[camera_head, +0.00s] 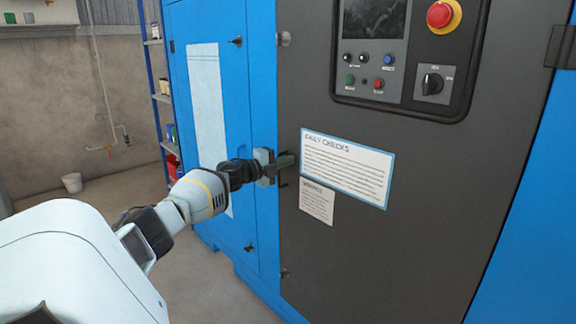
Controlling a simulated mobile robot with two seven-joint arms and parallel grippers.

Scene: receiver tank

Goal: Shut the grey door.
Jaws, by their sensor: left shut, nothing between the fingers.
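The grey door (400,245) is a tall dark panel on the blue cabinet, filling the middle and right of the head view. A hinge (561,46) shows at its upper right side, and its free edge is at the left. It looks about in line with the cabinet front; I cannot tell whether a small gap is left. My left gripper (286,163) is shut and empty at the door's left edge, beside a small dark handle (284,181) that it partly hides. I cannot tell whether the fingers touch the door. My right gripper is not in view.
The door carries a control panel (408,60) with a red emergency button (440,14) and paper notices (347,168). A blue cabinet panel (181,100) stands left of it. The floor at left is clear.

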